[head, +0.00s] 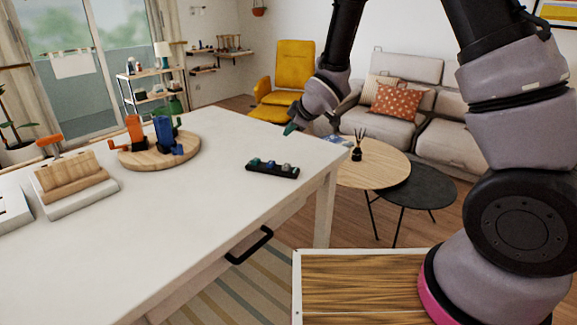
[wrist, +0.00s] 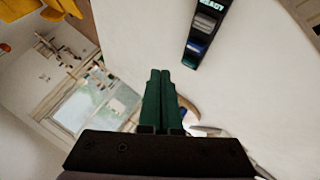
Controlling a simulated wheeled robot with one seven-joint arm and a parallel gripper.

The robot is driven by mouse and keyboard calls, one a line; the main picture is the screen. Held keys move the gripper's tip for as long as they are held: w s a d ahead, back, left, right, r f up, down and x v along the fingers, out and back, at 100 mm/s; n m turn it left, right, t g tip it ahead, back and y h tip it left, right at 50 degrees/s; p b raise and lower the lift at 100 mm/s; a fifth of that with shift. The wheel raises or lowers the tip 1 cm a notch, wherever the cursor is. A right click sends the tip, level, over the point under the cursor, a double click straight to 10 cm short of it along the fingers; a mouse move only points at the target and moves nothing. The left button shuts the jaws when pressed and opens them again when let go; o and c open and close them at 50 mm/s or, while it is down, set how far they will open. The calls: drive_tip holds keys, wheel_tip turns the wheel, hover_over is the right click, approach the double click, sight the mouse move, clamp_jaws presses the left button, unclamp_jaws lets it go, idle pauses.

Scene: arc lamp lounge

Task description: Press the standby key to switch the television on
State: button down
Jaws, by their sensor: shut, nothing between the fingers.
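A small black key panel (head: 272,171) lies on the white table near its right end. It carries a few coloured keys, including green and blue ones. In the wrist view the panel (wrist: 187,58) is at the top, cut off by the frame edge, with a grey key, a blue key and lettering that seems to read "READY". I cannot tell which key is standby. My gripper (head: 290,129) is shut and empty, above the table beyond the panel and apart from it. Its green fingers (wrist: 160,74) are together in the wrist view. No television is recognisable.
The white table (head: 190,225) is bare around the panel. A round wooden board (head: 150,163) with orange and blue items and a wooden block on a stand (head: 72,180) sit to the left. A round coffee table (head: 372,170) and a sofa (head: 400,130) stand beyond.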

approach(286, 164)
drive_tip(key=shift+w+a+f, duration=0.45)
drive_tip(key=shift+w+a, duration=0.05)
drive_tip(key=shift+w, duration=0.25)
drive_tip(key=shift+w+a+f, duration=0.45)
drive_tip(key=shift+w+a, duration=0.05)
drive_tip(key=shift+w, duration=0.25)
drive_tip(key=shift+w+a+f, duration=0.45)
drive_tip(key=shift+w+a, duration=0.1)
drive_tip(key=shift+w, duration=0.2)
drive_tip(key=shift+f, duration=0.15)
idle(0.3)
drive_tip(key=shift+f, duration=0.25)
drive_tip(key=shift+f, duration=0.85)
idle(0.8)
idle(0.4)
drive_tip(key=shift+r, duration=1.25)
drive_tip(key=shift+r, duration=0.1)
drive_tip(key=shift+r, duration=2.4)
